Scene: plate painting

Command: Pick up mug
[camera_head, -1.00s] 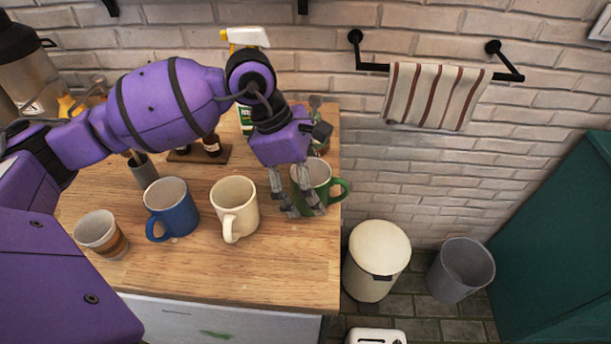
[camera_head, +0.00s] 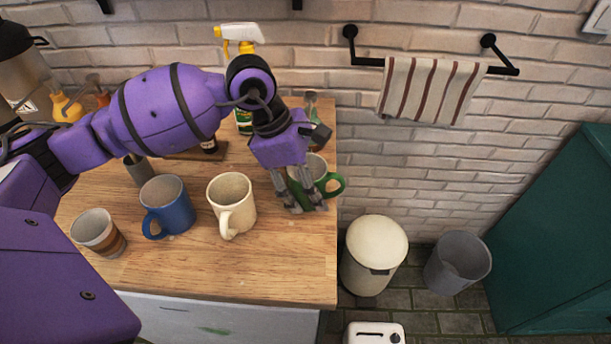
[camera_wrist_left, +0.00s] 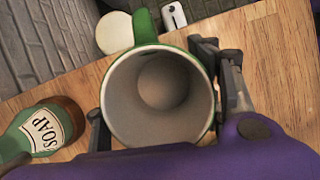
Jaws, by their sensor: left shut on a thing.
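A green mug (camera_head: 321,169) with a pale inside stands near the right edge of the wooden counter, its handle pointing right. My left gripper (camera_head: 303,207) comes down over it, with its fingers around the mug body, shut on it. In the left wrist view the green mug (camera_wrist_left: 160,95) is seen from above, with one finger of my left gripper (camera_wrist_left: 162,108) on each side. A cream mug (camera_head: 231,204) and a blue mug (camera_head: 167,206) stand to the left. My right gripper is not in view.
A striped cup (camera_head: 99,233) stands at the counter's left. A spray bottle (camera_head: 240,38) stands behind my arm. A green soap bottle (camera_wrist_left: 45,130) is close to the mug in the wrist view. Bins (camera_head: 374,255) stand on the floor right of the counter (camera_head: 270,270).

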